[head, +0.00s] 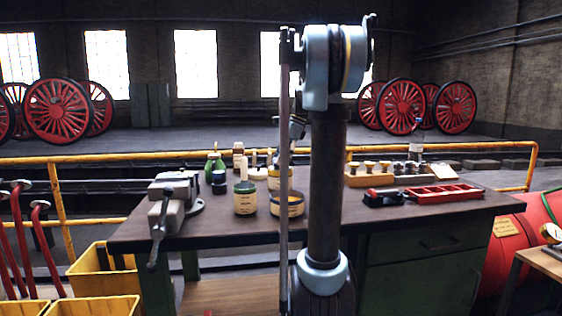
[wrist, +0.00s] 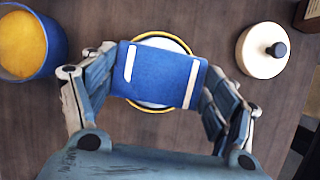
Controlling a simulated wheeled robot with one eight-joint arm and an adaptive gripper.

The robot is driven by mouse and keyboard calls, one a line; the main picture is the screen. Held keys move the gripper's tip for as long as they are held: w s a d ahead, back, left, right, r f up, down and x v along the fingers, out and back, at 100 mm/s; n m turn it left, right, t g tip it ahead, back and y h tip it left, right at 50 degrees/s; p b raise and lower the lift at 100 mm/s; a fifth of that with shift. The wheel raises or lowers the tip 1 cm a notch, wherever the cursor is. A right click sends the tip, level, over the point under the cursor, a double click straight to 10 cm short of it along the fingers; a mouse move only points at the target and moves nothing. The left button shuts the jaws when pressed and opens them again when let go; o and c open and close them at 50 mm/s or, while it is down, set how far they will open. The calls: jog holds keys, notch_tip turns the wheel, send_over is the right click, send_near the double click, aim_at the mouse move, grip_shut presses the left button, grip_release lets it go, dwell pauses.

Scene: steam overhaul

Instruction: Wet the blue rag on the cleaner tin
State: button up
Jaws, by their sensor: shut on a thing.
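The blue rag (wrist: 168,82), a folded pad with white stripes, is held between the two fingers of my gripper (wrist: 158,72) in the wrist view. Below it is a round tin (wrist: 163,35) with a yellow rim and a pale inside. The rag covers most of this tin, and its label is hidden. I cannot tell whether the rag touches it. In the head view my arm hides the rag, and I cannot make out which tin lies under it.
In the wrist view a blue tin with yellow contents (wrist: 22,45) stands left, and a cream round piece with a black knob (wrist: 262,50) stands right.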

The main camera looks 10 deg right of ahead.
jog(key=shift+r, duration=3.55)
